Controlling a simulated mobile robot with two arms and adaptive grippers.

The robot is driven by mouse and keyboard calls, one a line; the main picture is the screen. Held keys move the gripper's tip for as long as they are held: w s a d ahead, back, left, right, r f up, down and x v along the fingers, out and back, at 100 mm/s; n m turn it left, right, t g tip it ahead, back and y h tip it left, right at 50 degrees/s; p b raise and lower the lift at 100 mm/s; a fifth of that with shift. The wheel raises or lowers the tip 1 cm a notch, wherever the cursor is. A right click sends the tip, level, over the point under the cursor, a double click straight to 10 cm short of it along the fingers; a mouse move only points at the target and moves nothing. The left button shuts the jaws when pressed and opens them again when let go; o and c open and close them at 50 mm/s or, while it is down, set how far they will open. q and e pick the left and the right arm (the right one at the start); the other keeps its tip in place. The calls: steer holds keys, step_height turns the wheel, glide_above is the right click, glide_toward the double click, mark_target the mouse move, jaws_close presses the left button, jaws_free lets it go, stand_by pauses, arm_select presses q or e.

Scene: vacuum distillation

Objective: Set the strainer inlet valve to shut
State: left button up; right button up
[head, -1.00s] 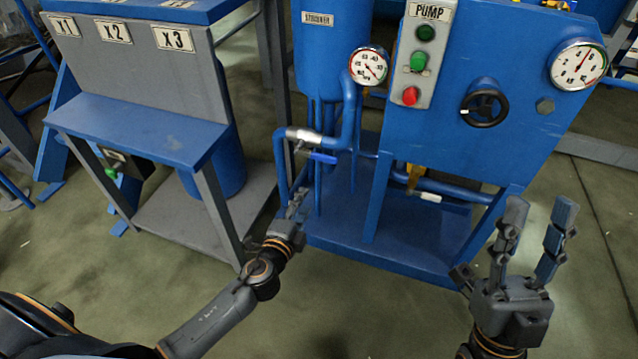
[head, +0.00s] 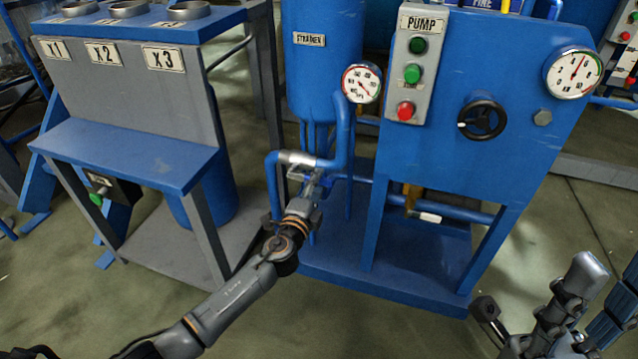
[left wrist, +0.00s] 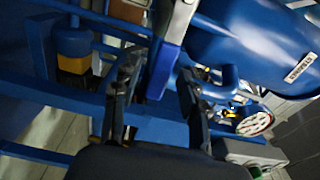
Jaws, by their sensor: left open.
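The strainer inlet valve (head: 297,158) is a silvery body on the blue pipe below the strainer tank (head: 322,60). My left gripper (head: 308,178) is at the valve and hides most of its handle in the head view. In the left wrist view the blue lever handle (left wrist: 165,68) runs between the two open fingers of my left gripper (left wrist: 155,85). A gap shows beside it, and I cannot tell whether either finger touches it. My right gripper (head: 603,290) is at the lower right, fingers apart and empty, partly cut off by the frame edge.
The blue pump panel (head: 460,160) stands right of the valve, with buttons, a black handwheel (head: 482,118) and a gauge (head: 573,73). A small gauge (head: 362,83) sits by the strainer. A grey and blue bench (head: 130,150) stands left. Open floor lies in front.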

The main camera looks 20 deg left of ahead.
arm_select(q)
steer(key=shift+w, duration=0.95)
jaws_close()
